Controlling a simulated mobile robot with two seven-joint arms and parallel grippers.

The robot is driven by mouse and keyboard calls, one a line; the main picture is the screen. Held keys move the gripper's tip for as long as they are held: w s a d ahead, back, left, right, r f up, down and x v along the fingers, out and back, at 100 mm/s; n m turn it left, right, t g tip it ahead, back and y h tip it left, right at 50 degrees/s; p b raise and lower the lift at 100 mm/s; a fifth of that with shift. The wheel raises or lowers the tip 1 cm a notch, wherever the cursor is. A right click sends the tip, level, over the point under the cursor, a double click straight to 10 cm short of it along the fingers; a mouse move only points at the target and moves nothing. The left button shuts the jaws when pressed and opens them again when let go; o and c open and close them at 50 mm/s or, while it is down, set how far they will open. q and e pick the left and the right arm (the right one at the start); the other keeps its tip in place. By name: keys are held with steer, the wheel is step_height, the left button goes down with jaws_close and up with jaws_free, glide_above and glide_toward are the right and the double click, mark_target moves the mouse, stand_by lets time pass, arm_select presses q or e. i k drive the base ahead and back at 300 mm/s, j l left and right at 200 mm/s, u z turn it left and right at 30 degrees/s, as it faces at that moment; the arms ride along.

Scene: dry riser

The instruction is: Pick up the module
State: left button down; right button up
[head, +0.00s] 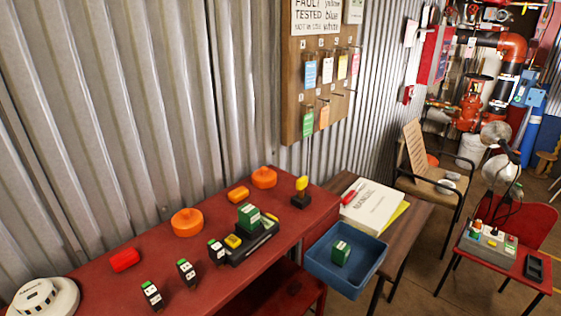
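The task's module could be one of several. A green block-shaped module (249,216) sits on a black base (254,243) on the red table, beside a small yellow part (233,241). Another green module (341,253) lies inside the blue tray (318,274). Small black-and-white modules with green tops stand on the table: one (216,252) close to the base, one (187,272) further left, and one (152,295) near the front. I cannot tell which is meant. Neither of my grippers is in the head view.
The red table (95,285) also holds orange round caps (187,222), a red piece (125,260), a yellow-topped black part (301,192) and a white detector (45,299). A corrugated wall stands behind. A brown bench (402,238) bears a white binder (373,207). A chair stands beyond.

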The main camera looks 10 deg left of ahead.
mark_target(248, 215)
steer(key=l+u, duration=0.4)
steer(key=k+l+u, duration=0.1)
steer(key=l+u, duration=0.3)
